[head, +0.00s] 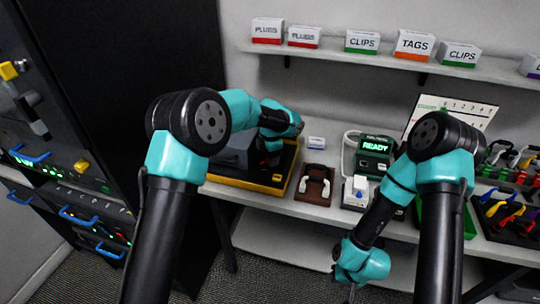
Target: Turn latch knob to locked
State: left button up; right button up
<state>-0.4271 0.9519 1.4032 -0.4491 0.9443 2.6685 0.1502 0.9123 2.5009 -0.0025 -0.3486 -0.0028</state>
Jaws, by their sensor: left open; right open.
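No part is clearly marked as the latch knob. Two yellow knob-like parts show on the dark cabinet at the left: an upper one (9,70) by a grey lever, and a lower one (82,166) beside green lights. Whether either is locked cannot be told. My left gripper (268,150) is open over the yellow-edged tray, well right of the cabinet, its fingers partly hidden by its own wrist. My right gripper (350,287) is open, low in front of the bench, pointing down. Neither gripper is near the yellow parts.
The bench holds a yellow-edged tray (240,184), a brown holder (315,184), a device reading READY (375,153) and racks of coloured tools (508,212). Blue handles (78,215) stick out from the cabinet. Labelled boxes (362,42) stand on a wall shelf.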

pick_arm(q)
jog(key=shift+c, duration=0.3)
jog(key=c, duration=0.9)
jog(key=shift+o, duration=0.2)
jog(key=shift+m, duration=0.4)
jog(key=m, duration=0.9)
jog(key=shift+s, duration=0.1)
jog(key=o, duration=0.9)
